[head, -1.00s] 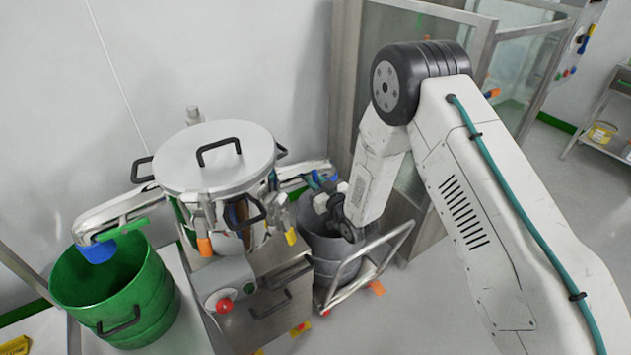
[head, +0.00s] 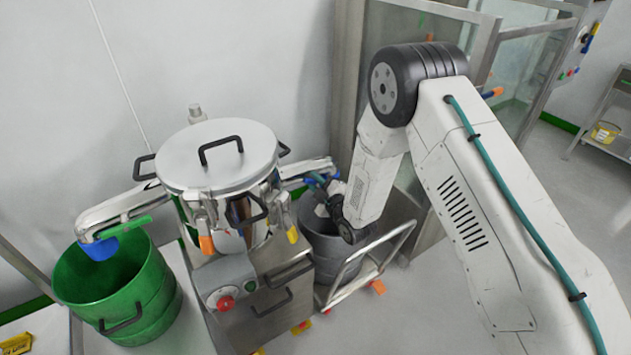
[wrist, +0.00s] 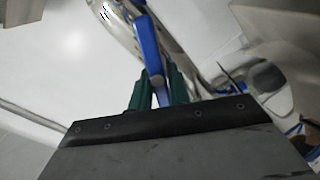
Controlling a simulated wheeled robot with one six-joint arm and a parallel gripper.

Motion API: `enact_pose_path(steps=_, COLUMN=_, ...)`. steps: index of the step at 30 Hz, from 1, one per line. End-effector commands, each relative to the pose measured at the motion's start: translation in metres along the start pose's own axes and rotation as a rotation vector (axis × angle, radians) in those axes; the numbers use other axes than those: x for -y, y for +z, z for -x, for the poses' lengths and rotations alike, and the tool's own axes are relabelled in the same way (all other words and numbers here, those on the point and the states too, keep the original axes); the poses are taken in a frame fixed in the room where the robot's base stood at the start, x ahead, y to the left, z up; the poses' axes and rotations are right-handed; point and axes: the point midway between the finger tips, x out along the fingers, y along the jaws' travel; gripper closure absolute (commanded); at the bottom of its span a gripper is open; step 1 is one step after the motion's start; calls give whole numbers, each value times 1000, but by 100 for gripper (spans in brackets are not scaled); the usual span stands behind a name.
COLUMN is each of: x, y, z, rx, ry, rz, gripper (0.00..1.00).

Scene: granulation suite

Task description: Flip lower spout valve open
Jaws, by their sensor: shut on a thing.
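The lower spout (head: 308,167) is a metal arm reaching right from the lidded metal vessel (head: 216,160), above a grey bin (head: 318,228). Its blue valve lever (wrist: 147,48) runs upright through the middle of the wrist view. My gripper (wrist: 160,88) has green fingers on both sides of the lever and is shut on it. In the head view my gripper (head: 325,190) is at the spout's end, small and partly hidden by my wrist. How far the valve is turned cannot be told.
A second spout (head: 120,212) with a green lever and blue end hangs over a green bin (head: 95,275) at left. The grey bin stands on a cart with a rail (head: 365,262). A control box with a red button (head: 225,302) is below the vessel. Glass panels stand behind my arm.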

Motion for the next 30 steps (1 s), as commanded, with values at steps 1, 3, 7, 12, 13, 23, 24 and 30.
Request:
enact_pose_path(steps=1, x=1, y=0, z=0, rx=0, ry=0, rz=44, gripper=100)
enact_pose_path(steps=3, x=1, y=0, z=0, rx=0, ry=0, rz=111, gripper=100)
enact_pose_path(steps=7, x=3, y=0, z=0, rx=0, ry=0, rz=229, gripper=100)
enact_pose_path(steps=12, x=4, y=1, z=0, rx=0, ry=0, rz=366, gripper=100)
enact_pose_path(steps=13, x=4, y=1, z=0, rx=0, ry=0, rz=388, gripper=100)
enact_pose_path(steps=23, x=6, y=2, z=0, rx=0, ry=0, rz=553, gripper=100)
enact_pose_path(steps=24, x=6, y=2, z=0, rx=0, ry=0, rz=565, gripper=100)
enact_pose_path(steps=30, x=6, y=2, z=0, rx=0, ry=0, rz=597, gripper=100)
